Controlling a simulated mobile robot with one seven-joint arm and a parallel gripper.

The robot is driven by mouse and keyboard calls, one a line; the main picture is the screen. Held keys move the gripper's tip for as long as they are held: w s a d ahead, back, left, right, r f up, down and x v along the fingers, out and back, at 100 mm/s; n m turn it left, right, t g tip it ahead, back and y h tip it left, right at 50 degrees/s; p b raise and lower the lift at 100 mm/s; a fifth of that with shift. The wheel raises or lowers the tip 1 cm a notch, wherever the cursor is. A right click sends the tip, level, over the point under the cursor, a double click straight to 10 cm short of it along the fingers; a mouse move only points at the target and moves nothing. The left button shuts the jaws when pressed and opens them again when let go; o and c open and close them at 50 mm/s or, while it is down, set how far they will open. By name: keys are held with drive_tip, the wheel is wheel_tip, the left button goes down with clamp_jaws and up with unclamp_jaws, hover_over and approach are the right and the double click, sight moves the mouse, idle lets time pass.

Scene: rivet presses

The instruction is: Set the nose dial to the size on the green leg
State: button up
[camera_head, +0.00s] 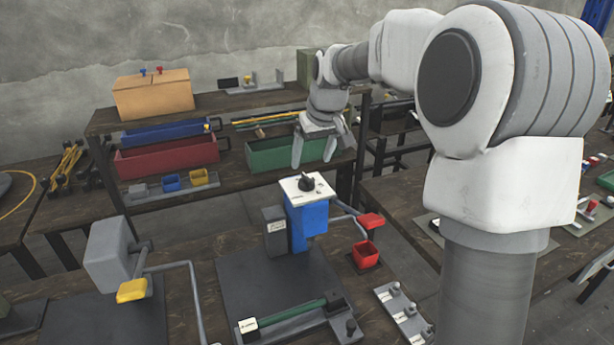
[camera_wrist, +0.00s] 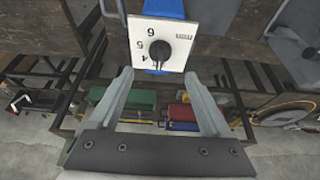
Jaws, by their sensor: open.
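The nose dial is a black knob (camera_head: 306,184) on a white plate (camera_head: 318,187) on top of the blue press (camera_head: 308,220). In the wrist view the knob (camera_wrist: 157,48) sits on the plate (camera_wrist: 172,29), which has numbers along its upper and left sides and a small label at upper right. I cannot tell for sure which number the knob marks. The green leg (camera_head: 292,313) lies along the press's dark base; a white tag (camera_head: 248,325) at its left end is too small to read. My gripper (camera_head: 313,157) is open and empty, above and behind the dial, apart from it.
A grey press with a yellow part (camera_head: 132,290) stands at left. A red bin (camera_head: 366,255) and a red pad (camera_head: 371,220) are right of the blue press. A grey plate with several knobs (camera_head: 403,312) lies at front right. Shelves with bins (camera_head: 167,158) stand behind.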

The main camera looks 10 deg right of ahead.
sight(307, 178)
drive_tip(key=x, duration=0.7)
drive_tip(key=shift+w+f, duration=0.2)
drive_tip(key=shift+f, duration=0.1)
clamp_jaws()
